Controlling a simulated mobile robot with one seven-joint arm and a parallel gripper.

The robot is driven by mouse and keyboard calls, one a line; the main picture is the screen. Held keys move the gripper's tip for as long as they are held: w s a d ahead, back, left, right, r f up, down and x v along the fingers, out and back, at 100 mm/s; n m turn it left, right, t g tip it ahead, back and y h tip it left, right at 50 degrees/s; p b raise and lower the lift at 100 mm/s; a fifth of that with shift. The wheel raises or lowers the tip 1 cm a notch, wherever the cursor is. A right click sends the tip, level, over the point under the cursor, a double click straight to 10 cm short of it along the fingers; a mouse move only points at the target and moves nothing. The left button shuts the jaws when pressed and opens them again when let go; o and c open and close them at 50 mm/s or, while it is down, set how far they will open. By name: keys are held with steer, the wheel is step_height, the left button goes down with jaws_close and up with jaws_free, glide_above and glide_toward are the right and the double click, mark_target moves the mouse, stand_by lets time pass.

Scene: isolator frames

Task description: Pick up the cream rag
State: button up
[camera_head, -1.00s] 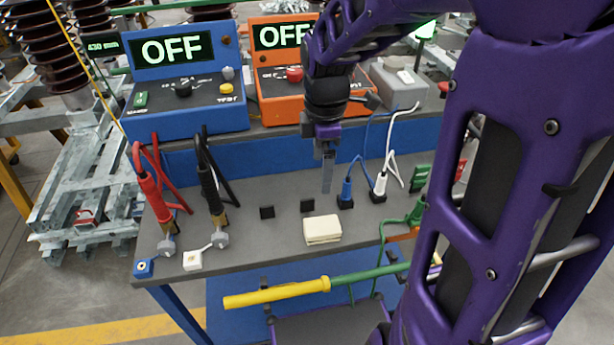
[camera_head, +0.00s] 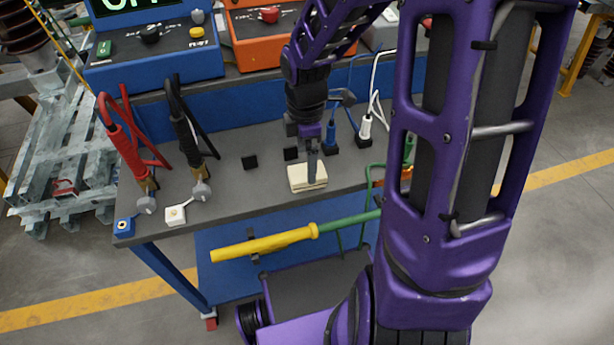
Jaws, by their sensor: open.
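The cream rag (camera_head: 299,181) lies folded flat near the front edge of the grey bench top (camera_head: 232,195). My gripper (camera_head: 312,178) points down over the rag, its fingers overlapping the rag's right part in the picture. Its jaws are open and nothing is held. The fingers are seen nearly edge-on, so I cannot tell whether the tips touch the rag. They hide a small part of it.
Blue (camera_head: 331,137) and white plugs (camera_head: 365,130) stand to the right. Red (camera_head: 124,144) and black clamps (camera_head: 186,133) are left. A yellow-green pole (camera_head: 265,243) lies below the front edge.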

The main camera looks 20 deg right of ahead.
step_height(320, 180, down, 5)
steer(key=shift+s+r+b, duration=0.1)
steer(key=shift+b, duration=0.7)
steer(key=shift+c, duration=0.3)
steer(key=c, duration=1.4)
step_height(320, 180, up, 10)
steer(key=p, duration=0.3)
steer(key=o, duration=0.8)
steer(key=c, duration=0.5)
